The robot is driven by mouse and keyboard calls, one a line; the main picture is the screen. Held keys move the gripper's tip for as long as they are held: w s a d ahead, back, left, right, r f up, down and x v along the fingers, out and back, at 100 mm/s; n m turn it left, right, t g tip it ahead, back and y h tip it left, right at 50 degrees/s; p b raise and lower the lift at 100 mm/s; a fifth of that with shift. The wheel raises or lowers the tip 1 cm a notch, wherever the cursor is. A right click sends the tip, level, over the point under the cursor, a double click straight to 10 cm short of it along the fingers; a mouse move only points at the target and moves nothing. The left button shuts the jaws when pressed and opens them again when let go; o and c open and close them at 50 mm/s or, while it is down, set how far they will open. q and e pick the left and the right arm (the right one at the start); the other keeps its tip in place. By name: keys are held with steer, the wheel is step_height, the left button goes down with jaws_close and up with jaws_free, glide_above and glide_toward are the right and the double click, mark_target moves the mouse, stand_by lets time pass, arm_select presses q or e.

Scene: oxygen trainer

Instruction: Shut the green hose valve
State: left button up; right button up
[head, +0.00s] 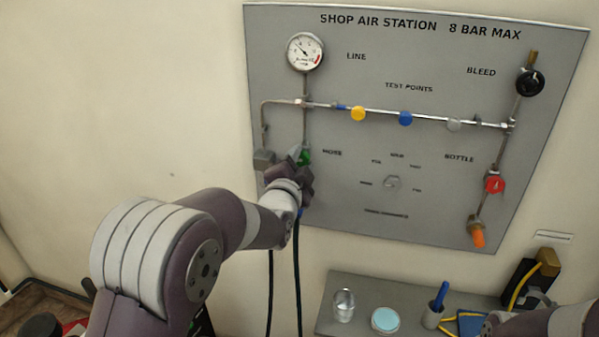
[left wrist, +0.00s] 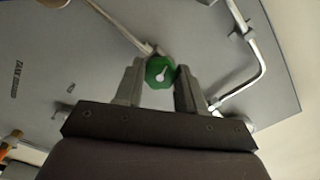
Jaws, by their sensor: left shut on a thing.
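The green hose valve (head: 304,157) is on the left side of the grey panel, below the gauge and beside the HOSE label. My left gripper covers most of it in the head view. In the left wrist view the green knob (left wrist: 160,72), with a white pointer mark, sits between the fingertips of my left gripper (left wrist: 160,80). The left gripper (head: 296,163) is shut on this knob. My right arm shows at the bottom right edge of the head view, and its fingertips cannot be made out.
The panel (head: 350,200) also carries a gauge (head: 305,52), a black bleed knob (head: 530,82), a red bottle knob (head: 494,184) and an orange fitting (head: 478,236). A shelf (head: 360,285) below holds a glass, a round tin and a cup.

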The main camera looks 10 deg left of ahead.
arm_select(q)
steer(key=m+b, duration=0.2)
steer(key=m, duration=0.1)
steer(key=m+b, duration=0.1)
steer(key=m, duration=0.1)
steer(key=shift+f, duration=0.25)
steer(key=m+b, duration=0.2)
steer(key=m, duration=0.3)
steer(key=m+b, duration=0.1)
steer(key=m, duration=1)
steer(key=shift+m, duration=0.4)
steer(key=o, duration=1.1)
steer(key=shift+c, duration=0.2)
steer(key=shift+r, duration=0.1)
